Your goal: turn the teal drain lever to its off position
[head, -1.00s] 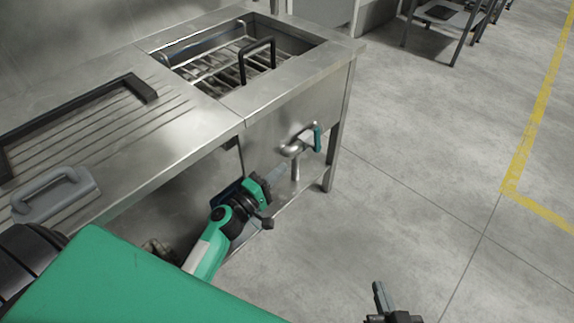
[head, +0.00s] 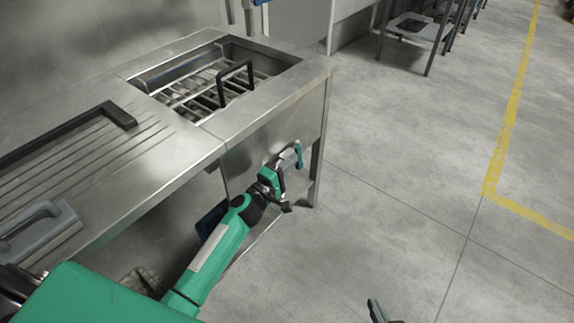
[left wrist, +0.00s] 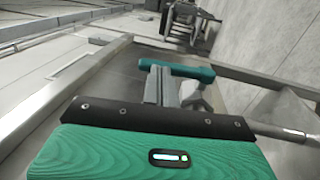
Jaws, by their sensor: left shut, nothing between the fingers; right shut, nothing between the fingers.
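The teal drain lever (head: 299,155) sits on a metal pipe fitting at the front of the steel sink unit, near its right leg. In the left wrist view the lever's teal handle (left wrist: 178,70) lies across, just beyond my fingertips. My left gripper (head: 289,160) is shut and empty, its fingers close to the lever and overlapping it in view; I cannot tell whether they touch. The closed fingers also show in the left wrist view (left wrist: 160,86). The pipe is partly hidden behind the gripper. My right gripper (head: 379,312) is shut and empty at the bottom edge, mostly cut off.
The steel sink unit (head: 215,135) has a basin with a rack and a black-handled basket (head: 236,82). A grey-handled lid (head: 40,232) lies on the left worktop. A lower shelf runs under the unit. The floor to the right is clear.

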